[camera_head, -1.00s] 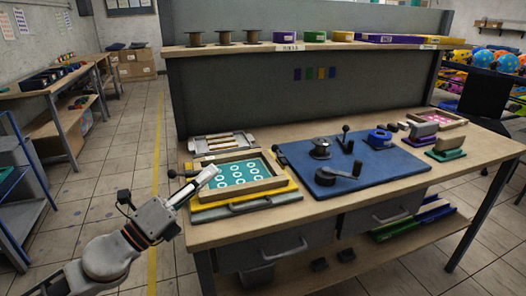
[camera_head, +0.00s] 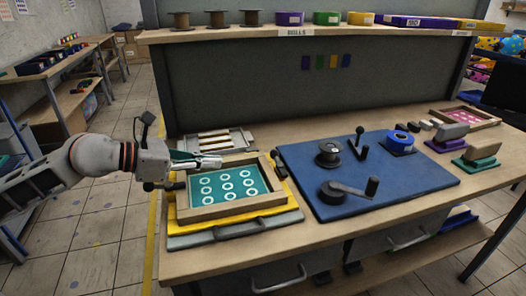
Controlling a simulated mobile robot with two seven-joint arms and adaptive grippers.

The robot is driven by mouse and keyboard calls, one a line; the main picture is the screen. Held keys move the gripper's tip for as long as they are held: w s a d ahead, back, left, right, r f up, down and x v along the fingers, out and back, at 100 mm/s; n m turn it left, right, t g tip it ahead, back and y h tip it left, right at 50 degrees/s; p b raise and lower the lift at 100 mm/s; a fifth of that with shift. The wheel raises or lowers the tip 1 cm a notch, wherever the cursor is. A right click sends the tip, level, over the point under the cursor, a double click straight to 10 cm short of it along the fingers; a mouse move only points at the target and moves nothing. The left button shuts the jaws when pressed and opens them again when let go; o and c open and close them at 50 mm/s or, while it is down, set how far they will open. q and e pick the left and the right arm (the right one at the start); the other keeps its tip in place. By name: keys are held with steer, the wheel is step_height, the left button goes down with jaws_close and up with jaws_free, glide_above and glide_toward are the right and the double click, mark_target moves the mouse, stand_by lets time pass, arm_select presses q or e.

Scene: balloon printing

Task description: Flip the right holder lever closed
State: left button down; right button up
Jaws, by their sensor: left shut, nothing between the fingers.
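A wooden frame (camera_head: 230,210) with a teal sheet of white rings lies on a yellow base. At its right back corner a small lever with a dark knob (camera_head: 275,154) shows, close to the blue mat. At its left side another lever with a dark knob (camera_head: 149,186) sticks out to the left. I cannot tell from here how far either lever is turned. My left gripper (camera_head: 212,163) is shut and empty above the frame's back left edge, left of the right lever. My right gripper is not in view.
The blue mat (camera_head: 420,182) on the right holds a crank (camera_head: 348,189), a dark spool (camera_head: 328,155) and an upright knobbed lever (camera_head: 360,141). A rack with pale rods (camera_head: 214,138) stands behind the frame. Stamps (camera_head: 478,158) stand at the right.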

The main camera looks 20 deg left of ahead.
arm_select(q)
steer(key=shift+s, duration=0.25)
glide_toward(279, 162)
steer(key=w+f, duration=0.1)
steer(key=w+a+f, duration=0.1)
steer(key=w+f, duration=0.1)
steer(key=shift+a+f, duration=0.25)
steer(key=shift+a, duration=0.05)
steer(key=shift+w+d+r+p, duration=0.25)
steer(key=shift+w+d+p, duration=0.05)
steer(key=shift+w+d, duration=1.15)
steer(key=shift+w, duration=0.1)
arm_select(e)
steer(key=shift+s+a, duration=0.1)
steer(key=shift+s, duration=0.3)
arm_select(q)
steer(key=shift+f+b, duration=0.15)
steer(key=shift+b, duration=0.2)
steer(key=shift+w, duration=0.15)
steer(key=shift+m+h, duration=0.3)
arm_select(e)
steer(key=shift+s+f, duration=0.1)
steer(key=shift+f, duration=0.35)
